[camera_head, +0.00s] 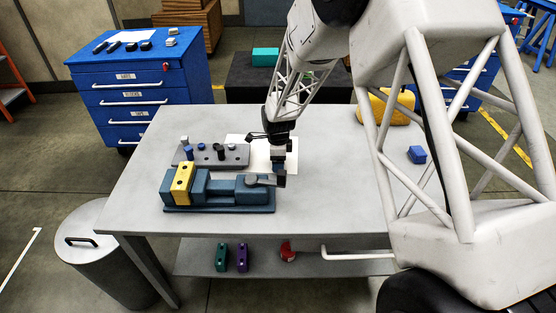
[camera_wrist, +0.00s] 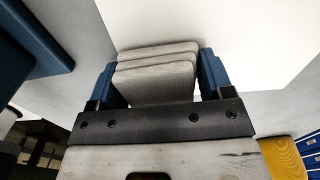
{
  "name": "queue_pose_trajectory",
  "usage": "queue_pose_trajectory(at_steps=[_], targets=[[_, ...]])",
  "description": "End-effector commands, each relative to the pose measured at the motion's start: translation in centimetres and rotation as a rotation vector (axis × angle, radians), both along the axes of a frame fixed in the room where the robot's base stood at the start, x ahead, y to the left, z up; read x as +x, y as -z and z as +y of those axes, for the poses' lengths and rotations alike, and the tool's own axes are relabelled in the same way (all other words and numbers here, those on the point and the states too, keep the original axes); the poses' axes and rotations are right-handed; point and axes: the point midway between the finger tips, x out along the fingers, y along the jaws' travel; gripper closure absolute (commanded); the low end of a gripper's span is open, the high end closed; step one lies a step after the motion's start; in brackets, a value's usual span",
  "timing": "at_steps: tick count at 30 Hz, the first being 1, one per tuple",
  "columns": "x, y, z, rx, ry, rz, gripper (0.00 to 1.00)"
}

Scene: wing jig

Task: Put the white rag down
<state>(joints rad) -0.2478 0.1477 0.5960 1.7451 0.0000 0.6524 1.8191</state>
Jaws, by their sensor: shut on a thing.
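The white rag (camera_wrist: 155,82) shows in the wrist view as a folded, pale grey-white stack of layers between two blue fingers. My gripper (camera_wrist: 157,85) is shut on it, one finger along each side. In the head view my gripper (camera_head: 279,180) is over the table, at the right end of the blue vise. The rag is hard to tell apart from the gripper and vise end there. I cannot tell whether the rag touches the surface below it.
The blue vise (camera_head: 228,208) holds a yellow block (camera_head: 183,183). Behind it are a grey rack (camera_head: 236,160) with several pegs and a white sheet (camera_head: 259,146). A small blue block (camera_head: 417,154) is at the right. The grey table (camera_head: 330,205) is clear at middle right.

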Motion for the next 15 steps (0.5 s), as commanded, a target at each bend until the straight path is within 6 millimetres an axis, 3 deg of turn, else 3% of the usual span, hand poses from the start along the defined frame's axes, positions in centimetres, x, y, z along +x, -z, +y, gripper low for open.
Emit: queue_pose_trajectory(at_steps=[15], targets=[[0.0, 1.2, 0.0, 0.000, 0.000, 0.001, 0.60]])
